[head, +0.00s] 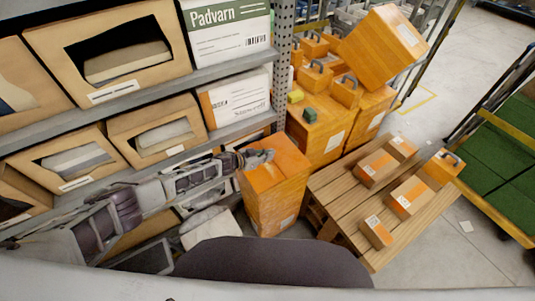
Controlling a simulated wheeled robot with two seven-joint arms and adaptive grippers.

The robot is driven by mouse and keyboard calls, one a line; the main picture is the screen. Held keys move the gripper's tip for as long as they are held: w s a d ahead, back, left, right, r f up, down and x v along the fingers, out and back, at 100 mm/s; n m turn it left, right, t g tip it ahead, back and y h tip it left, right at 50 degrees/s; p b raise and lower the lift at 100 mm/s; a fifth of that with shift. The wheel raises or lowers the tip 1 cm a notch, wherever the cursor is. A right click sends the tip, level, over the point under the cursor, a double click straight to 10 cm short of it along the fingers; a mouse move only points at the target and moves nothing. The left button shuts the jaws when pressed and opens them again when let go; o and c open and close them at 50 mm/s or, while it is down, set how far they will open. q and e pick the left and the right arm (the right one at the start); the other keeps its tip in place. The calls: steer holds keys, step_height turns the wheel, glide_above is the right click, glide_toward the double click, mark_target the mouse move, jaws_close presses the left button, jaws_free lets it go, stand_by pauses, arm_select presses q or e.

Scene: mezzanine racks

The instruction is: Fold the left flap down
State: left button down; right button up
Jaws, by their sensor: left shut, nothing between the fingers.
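A tall orange box (275,207) stands on the floor at the middle of the head view, between the shelf rack and a pallet. Its top (287,163) shows a darker orange surface. I cannot clearly tell the left flap from the rest of the top or see its angle. My left arm comes in from the left, and my left gripper (262,157) is at the top of this box, near its back left edge. The fingers are shut and hold nothing. I cannot tell whether they touch the cardboard. My right gripper is out of view.
A steel rack (245,65) with cardboard bins fills the left. A wooden pallet (345,212) with several small boxes stands close on the right. Larger orange boxes (318,128) are stacked behind. Grey floor (432,240) is free further right.

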arm_select(q)
steer(key=shift+d+f, duration=0.1)
steer(key=shift+f, duration=0.1)
stand_by(0.6)
steer(key=shift+r, duration=0.1)
